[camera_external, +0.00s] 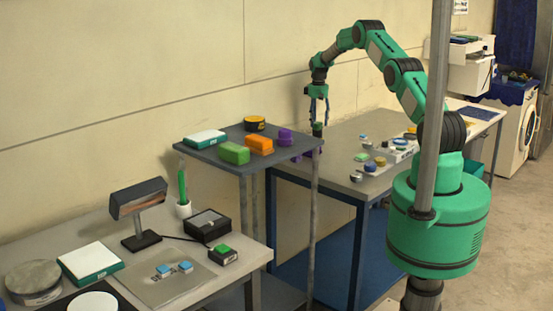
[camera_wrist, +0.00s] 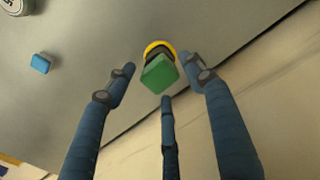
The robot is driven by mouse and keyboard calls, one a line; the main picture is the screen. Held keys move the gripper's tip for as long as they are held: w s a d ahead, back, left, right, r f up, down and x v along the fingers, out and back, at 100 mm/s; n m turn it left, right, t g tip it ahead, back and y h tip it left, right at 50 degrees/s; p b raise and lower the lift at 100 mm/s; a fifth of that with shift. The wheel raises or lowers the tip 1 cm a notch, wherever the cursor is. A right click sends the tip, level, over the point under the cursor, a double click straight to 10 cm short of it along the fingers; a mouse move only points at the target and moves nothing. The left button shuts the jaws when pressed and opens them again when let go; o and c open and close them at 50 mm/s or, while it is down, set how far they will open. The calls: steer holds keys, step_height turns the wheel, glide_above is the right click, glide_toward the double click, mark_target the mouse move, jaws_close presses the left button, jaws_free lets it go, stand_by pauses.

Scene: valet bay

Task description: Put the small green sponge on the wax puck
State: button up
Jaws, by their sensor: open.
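The small green sponge (camera_wrist: 159,75) shows in the middle of the wrist view. It overlaps a round dark puck with a yellow rim (camera_wrist: 157,47), which looks like the wax puck, and seems to lie on top of it. The sponge hides much of the puck; their contact is not clear. My gripper (camera_wrist: 160,65) is open, with its blue fingers spread around the sponge and gaps visible on both sides. In the external view my gripper (camera_external: 318,118) points down near the wall, at the far table's left end; the sponge there cannot be made out.
A small blue block (camera_wrist: 40,63) lies left in the wrist view. Several small pucks and blocks (camera_external: 381,161) stand on the far table. The wall is close.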

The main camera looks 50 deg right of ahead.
mark_target(317, 123)
step_height(317, 123, up, 11)
steer(key=shift+f, duration=0.2)
stand_by(0.3)
steer(key=shift+r, duration=0.1)
stand_by(0.4)
